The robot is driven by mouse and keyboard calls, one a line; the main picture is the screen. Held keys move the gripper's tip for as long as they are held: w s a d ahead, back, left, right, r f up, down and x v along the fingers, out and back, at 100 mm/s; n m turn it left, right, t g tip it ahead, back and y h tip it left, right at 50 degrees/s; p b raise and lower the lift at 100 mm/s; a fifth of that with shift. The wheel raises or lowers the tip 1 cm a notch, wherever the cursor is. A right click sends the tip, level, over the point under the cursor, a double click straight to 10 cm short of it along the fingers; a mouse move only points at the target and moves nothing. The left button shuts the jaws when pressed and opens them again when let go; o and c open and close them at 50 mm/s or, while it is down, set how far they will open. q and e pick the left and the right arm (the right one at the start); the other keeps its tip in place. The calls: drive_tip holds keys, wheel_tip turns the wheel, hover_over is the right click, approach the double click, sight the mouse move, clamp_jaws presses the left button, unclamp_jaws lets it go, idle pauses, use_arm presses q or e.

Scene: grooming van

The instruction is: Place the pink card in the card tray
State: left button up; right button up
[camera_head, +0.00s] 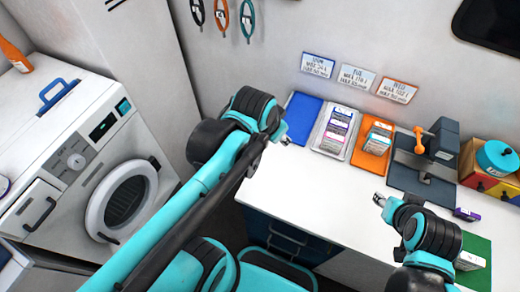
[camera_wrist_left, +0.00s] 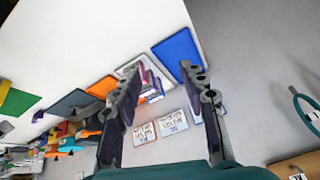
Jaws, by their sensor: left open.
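A pale grey tray (camera_head: 316,143) lies on the white counter with several small cards or packets in it, some pinkish-purple. They are too small to single out a pink card for certain. The tray also shows between my left fingers in the left wrist view (camera_wrist_left: 122,70). My left gripper (camera_head: 284,139) is over the counter's left end, near the blue mat (camera_head: 302,115) and left of the tray. In the left wrist view it is open and empty (camera_wrist_left: 160,70).
An orange mat (camera_head: 368,150) with a stack of cards lies right of the tray. Beyond are a dark mat with a grey device (camera_head: 443,140), a wooden box (camera_head: 472,165), a small purple item (camera_head: 467,214) and a green mat (camera_head: 482,250). The counter's front middle is clear.

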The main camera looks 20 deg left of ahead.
use_arm(q)
drive_tip(key=s+a+f+n+t, duration=0.1)
drive_tip(key=s+a+f+n, duration=0.1)
drive_tip(key=s, duration=0.3)
drive_tip(key=shift+s+a+f+n+t, duration=0.2)
drive_tip(key=shift+f+n+t, duration=0.15)
drive_tip(key=shift+n, duration=0.55)
